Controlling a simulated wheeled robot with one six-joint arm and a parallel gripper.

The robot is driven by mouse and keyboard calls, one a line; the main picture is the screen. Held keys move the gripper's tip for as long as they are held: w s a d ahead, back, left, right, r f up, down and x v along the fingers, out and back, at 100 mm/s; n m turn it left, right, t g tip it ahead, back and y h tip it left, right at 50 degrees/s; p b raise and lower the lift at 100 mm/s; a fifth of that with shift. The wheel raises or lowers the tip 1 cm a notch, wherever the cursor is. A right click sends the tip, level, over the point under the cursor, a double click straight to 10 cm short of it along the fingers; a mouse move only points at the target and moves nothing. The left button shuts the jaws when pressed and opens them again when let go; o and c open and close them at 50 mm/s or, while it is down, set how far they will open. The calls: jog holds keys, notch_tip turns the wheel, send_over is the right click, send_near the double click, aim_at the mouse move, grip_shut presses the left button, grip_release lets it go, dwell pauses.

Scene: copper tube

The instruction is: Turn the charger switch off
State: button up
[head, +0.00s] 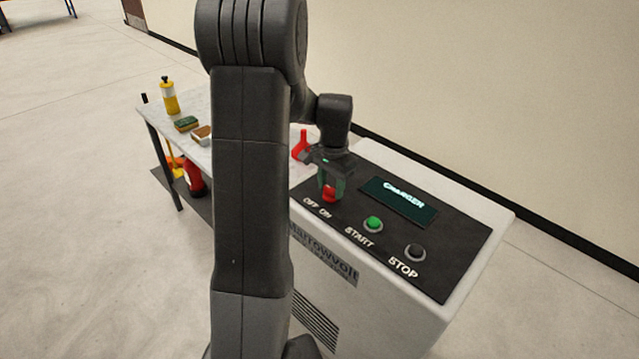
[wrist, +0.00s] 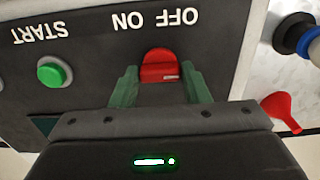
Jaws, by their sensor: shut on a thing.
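The charger (head: 385,290) is a white cabinet with a dark sloping panel on top. Its red switch (head: 329,196) sits by the OFF and ON lettering. In the wrist view the red switch (wrist: 160,66) lies between the two green fingers of my gripper (wrist: 161,88), near the upside-down OFF and ON labels. My gripper (head: 332,186) reaches down onto the panel and is shut on the switch. The fingers partly cover the switch in the head view, and I cannot tell which way it is set.
A green START button (head: 373,224) and a dark STOP button (head: 414,252) are on the same panel, near the CHARGER display (head: 398,202). A table (head: 150,118) with a yellow bottle (head: 169,97) and sponges stands beside it. A red funnel (wrist: 283,110) lies close by.

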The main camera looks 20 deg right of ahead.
aim_at(332, 190)
jog(key=shift+d+r, duration=0.15)
jog(key=o, duration=1)
jog(key=shift+s, duration=0.1)
jog(key=r, duration=1.4)
jog(key=shift+s, duration=0.2)
jog(key=shift+f, duration=0.1)
jog(key=f, duration=1.4)
jog(key=shift+w, duration=0.25)
jog(key=shift+r, duration=0.15)
